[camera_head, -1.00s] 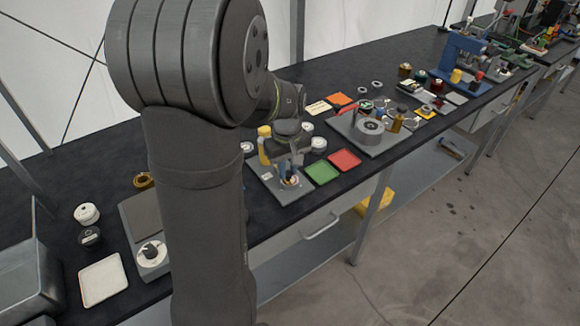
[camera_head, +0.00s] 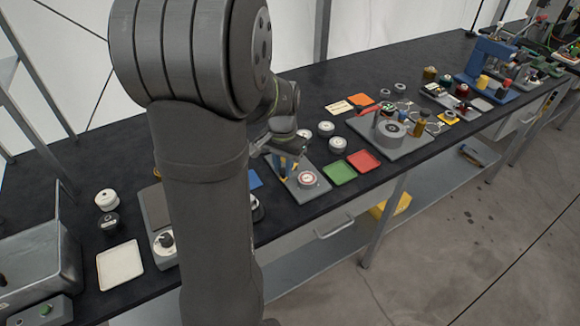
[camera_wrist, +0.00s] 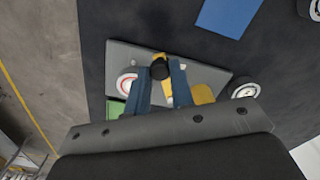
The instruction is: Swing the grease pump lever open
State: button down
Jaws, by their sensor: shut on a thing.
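The grease pump stands on a grey base plate (camera_head: 312,190), which also shows in the wrist view (camera_wrist: 120,60). A round white gauge with a red ring (camera_head: 307,179) sits at the plate's front end; it shows left of my fingers in the wrist view (camera_wrist: 126,84). The pump's yellow body (camera_wrist: 204,94) is right of my fingers, partly hidden. A black round knob (camera_wrist: 160,67), seemingly the lever's end, lies between my blue fingertips. My gripper (camera_head: 289,164) is shut on it above the plate. The lever's shaft is mostly hidden.
A green tray (camera_head: 340,173) and a red tray (camera_head: 363,161) lie right of the plate. White round containers (camera_head: 326,129) stand behind it. A blue sheet (camera_head: 255,180) lies to the left. A larger grey fixture (camera_head: 389,135) stands further right.

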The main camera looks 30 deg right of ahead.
jog(key=w+m, duration=0.2)
jog(key=m, duration=0.1)
jog(key=shift+a+m, duration=0.3)
jog(key=shift+a, duration=0.1)
jog(key=shift+w+a+r+m, duration=0.1)
jog(key=shift+w+m, duration=0.7)
jog(key=shift+m, duration=0.5)
jog(key=c, duration=1.3)
grip_release()
jog(key=shift+o, duration=0.2)
notch_tip(320, 180, up, 17)
jog(key=shift+r, duration=0.15)
